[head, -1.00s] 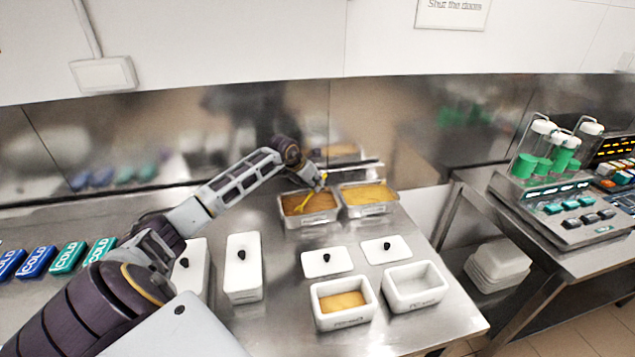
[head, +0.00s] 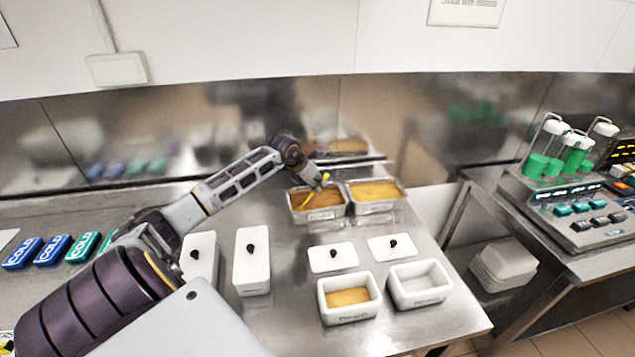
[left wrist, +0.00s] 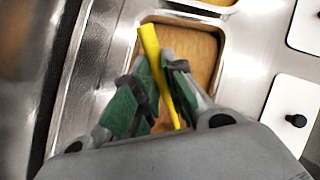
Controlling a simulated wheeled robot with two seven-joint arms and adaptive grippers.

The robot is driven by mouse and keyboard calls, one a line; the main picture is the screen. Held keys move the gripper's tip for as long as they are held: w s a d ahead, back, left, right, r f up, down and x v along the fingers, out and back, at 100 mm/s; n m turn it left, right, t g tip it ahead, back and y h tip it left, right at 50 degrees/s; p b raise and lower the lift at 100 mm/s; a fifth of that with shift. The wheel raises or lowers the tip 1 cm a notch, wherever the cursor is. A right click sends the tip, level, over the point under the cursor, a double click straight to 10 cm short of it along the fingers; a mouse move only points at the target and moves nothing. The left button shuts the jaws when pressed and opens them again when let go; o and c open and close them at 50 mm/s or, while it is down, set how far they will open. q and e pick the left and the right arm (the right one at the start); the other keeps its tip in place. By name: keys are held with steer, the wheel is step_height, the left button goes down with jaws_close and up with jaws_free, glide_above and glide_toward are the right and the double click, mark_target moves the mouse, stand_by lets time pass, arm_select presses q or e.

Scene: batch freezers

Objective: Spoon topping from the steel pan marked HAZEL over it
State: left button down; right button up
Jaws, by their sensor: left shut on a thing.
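My left gripper (head: 318,184) is shut on a yellow spoon (left wrist: 153,55) and holds it over the left steel pan (head: 320,214). This pan holds brown topping, seen close up in the left wrist view (left wrist: 205,60). The spoon slants down towards the topping in the head view; I cannot tell whether it touches it. A second steel pan (head: 377,207) with yellow-orange topping stands just right of it. The pan labels are too small to read. In front, a white tub (head: 348,315) holds a yellow-orange filling. My right gripper is out of view.
An empty-looking white tub (head: 420,298) stands right of the filled one. Two white lids (head: 333,257) (head: 391,246) lie behind the tubs. Two tall closed white containers (head: 252,275) (head: 201,270) stand left. COLD packs (head: 52,251) lie at far left. A machine (head: 575,205) stands right.

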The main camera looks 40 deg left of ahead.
mark_target(327, 174)
arm_select(q)
steer(key=shift+w+f+g+p, duration=0.2)
steer(key=shift+w+g+p, duration=0.2)
steer(key=shift+g+p, duration=0.1)
steer(key=shift+w+d+r+p, duration=0.1)
steer(key=shift+w+r+p, duration=0.2)
steer(key=shift+r, duration=0.5)
steer(key=shift+w+a+r+p, duration=0.1)
steer(key=shift+w+r+p, duration=0.2)
steer(key=shift+r, duration=0.45)
steer(key=shift+w+d+r+p, duration=0.1)
steer(key=shift+w+r+p, duration=0.2)
steer(key=shift+r, duration=0.5)
steer(key=shift+w+d+r+g+p, duration=0.15)
steer(key=shift+w+g+p, duration=0.55)
steer(key=shift+p, duration=0.7)
steer(key=shift+w+r+g+p, duration=0.1)
steer(key=shift+w+g+p, duration=0.35)
steer(key=shift+g+p, duration=0.2)
steer(key=shift+w+g+y, duration=0.3)
steer(key=shift+w+g, duration=0.15)
steer(key=shift+w, duration=0.05)
steer(key=shift+w+d+p, duration=0.1)
steer(key=shift+w+p, duration=0.05)
steer(key=shift+p, duration=0.15)
